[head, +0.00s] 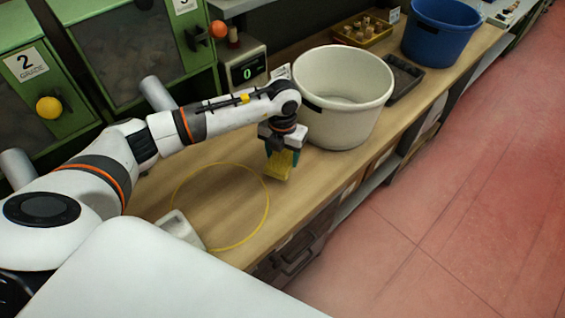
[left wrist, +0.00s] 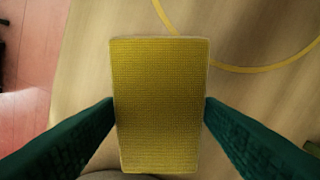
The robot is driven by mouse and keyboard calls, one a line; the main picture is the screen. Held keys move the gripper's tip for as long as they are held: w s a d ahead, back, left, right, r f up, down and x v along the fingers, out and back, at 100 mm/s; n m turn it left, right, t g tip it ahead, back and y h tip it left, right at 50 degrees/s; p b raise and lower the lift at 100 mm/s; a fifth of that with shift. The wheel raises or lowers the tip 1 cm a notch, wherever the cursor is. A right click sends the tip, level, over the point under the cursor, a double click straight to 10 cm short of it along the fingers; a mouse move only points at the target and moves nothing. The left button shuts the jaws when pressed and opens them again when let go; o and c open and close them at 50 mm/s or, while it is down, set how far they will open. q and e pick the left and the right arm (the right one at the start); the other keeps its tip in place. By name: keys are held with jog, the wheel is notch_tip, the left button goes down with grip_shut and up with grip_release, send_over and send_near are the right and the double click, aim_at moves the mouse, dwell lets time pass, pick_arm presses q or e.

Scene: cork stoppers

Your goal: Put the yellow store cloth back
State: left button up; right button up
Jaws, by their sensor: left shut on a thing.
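The yellow store cloth (head: 279,168) hangs below my left gripper (head: 281,153), over the wooden bench. In the left wrist view the cloth (left wrist: 160,105) is a yellow woven block with pale edges, between the two green fingers of the left gripper (left wrist: 160,118), which are shut on it. A thin yellow ring outline (head: 221,163) is marked on the bench to the left of the cloth; part of the ring also shows in the left wrist view (left wrist: 262,69). I cannot tell whether the cloth touches the bench. My right gripper is not in view.
A large white bucket (head: 343,115) stands just right of the gripper. Behind it are a dark tray (head: 404,78), a yellow tray of corks (head: 362,32) and a blue bucket (head: 441,32). A white container (head: 180,228) sits at the ring's lower left. The ring's inside is mostly clear.

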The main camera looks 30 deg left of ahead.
aim_at(283, 164)
pick_arm(q)
notch_tip(283, 164, down, 5)
jog(key=shift+r+p, duration=0.2)
jog(key=shift+p, duration=0.35)
jog(key=shift+f, duration=0.3)
jog(key=o, duration=0.9)
jog(key=shift+r, duration=0.15)
notch_tip(283, 164, up, 11)
jog(key=shift+r+b, duration=0.1)
jog(key=shift+b, duration=1.15)
jog(key=shift+r, duration=0.45)
